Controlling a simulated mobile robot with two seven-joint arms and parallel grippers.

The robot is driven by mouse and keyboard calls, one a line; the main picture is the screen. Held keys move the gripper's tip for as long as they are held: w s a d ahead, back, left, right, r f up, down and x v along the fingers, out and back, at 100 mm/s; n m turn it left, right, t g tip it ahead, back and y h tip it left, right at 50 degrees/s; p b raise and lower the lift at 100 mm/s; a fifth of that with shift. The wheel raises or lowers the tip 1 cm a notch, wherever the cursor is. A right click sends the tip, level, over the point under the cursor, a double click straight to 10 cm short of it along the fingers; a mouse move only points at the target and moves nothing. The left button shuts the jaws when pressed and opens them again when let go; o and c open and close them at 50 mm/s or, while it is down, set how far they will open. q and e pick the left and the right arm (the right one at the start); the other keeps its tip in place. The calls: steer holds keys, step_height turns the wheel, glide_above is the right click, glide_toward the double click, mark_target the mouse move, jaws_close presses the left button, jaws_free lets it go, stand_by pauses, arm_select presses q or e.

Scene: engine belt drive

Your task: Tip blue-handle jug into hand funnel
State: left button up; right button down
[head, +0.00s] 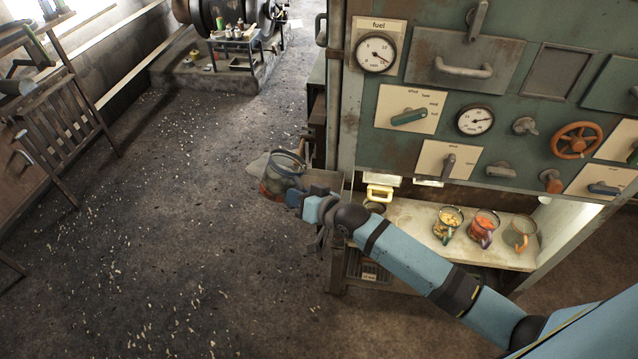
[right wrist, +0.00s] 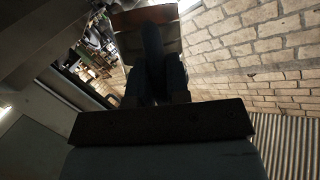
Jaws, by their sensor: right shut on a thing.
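My right gripper (head: 297,190) is shut on a clear jug (head: 284,168) with a dark rim, held out over the floor left of the machine. Something reddish shows low on the jug's left side. In the right wrist view, my dark gripper fingers (right wrist: 157,88) are close together before a brownish surface. My left gripper is not in view.
The machine's panel has gauges, levers and an orange wheel (head: 577,140). On its pale shelf stand a jug with yellow pieces (head: 447,223), a jug with orange contents (head: 484,224) and a jug with an orange handle (head: 519,234). Open floor lies left.

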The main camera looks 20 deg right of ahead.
steer(key=shift+w+d+m+y+b, duration=0.15)
steer(key=shift+d+m+y+b, duration=0.25)
steer(key=shift+b, duration=0.3)
steer(key=shift+d+r+b, duration=0.15)
steer(key=shift+d+b, duration=0.05)
steer(key=shift+b, duration=0.2)
steer(key=m+b, duration=0.1)
steer(key=b, duration=0.2)
steer(key=f+m+t+y+b, duration=0.1)
steer(key=m+b, duration=0.1)
steer(key=b, duration=0.1)
steer(key=d+f+m+y+b, duration=0.1)
steer(key=b, duration=0.3)
steer(key=shift+d+f+m+t, duration=0.1)
steer(key=shift+f+m+t, duration=0.15)
steer(key=shift+m+t, duration=0.15)
steer(key=shift+d+f+m+t+b, duration=0.15)
steer(key=shift+f+m+t+b, duration=0.2)
steer(key=shift+m+b, duration=0.7)
steer(key=shift+w+d+r+m+t+y+b, duration=0.15)
steer(key=shift+d+r+m+t+y+b, duration=0.2)
steer(key=shift+d+b, duration=0.5)
